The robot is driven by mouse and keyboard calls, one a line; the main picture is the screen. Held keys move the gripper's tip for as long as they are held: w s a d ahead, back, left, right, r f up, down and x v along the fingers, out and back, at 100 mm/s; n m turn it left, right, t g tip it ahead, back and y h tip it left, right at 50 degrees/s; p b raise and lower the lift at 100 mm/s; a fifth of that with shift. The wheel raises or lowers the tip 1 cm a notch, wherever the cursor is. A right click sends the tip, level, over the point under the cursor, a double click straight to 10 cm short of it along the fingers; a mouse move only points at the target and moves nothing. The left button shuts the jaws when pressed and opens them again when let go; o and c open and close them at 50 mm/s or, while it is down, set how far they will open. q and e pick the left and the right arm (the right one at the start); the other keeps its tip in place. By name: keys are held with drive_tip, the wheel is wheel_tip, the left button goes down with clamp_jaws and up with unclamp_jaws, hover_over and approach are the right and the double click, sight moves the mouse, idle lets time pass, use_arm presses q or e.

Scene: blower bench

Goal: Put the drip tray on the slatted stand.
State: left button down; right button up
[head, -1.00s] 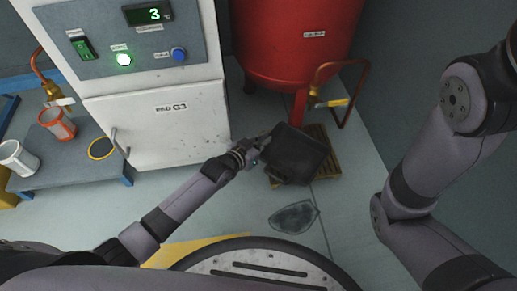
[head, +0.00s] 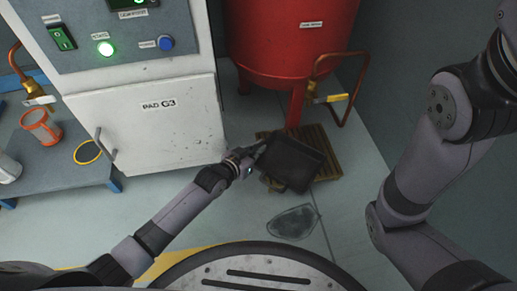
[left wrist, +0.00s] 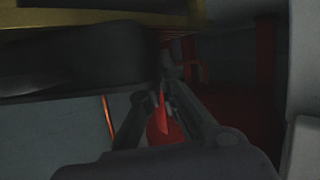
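The drip tray (head: 292,164) is a black, shallow square tray in the head view, over the slatted stand below the red tank. The slatted stand (head: 329,152) is a low brown wooden grate; its slats show around the tray's back and right side. I cannot tell whether the tray rests fully on it. My left gripper (head: 264,146) is shut on the tray's left edge. In the left wrist view the fingers (left wrist: 163,78) close at the end of the dark tray (left wrist: 75,65), with the stand's wood (left wrist: 80,18) along the top. My right gripper is out of view.
The red tank (head: 290,40) stands behind the stand, with a copper pipe and yellow-handled valve (head: 330,98) close right. A white cabinet (head: 150,125) is left. A dark puddle (head: 293,222) lies on the floor in front. A blue bench (head: 65,175) holds cups at far left.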

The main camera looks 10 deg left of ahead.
use_arm(q)
drive_tip(key=c, duration=1.8)
unclamp_jaws()
drive_tip(key=shift+r, duration=0.2)
drive_tip(key=p+v, duration=0.8)
drive_tip(key=v, duration=0.4)
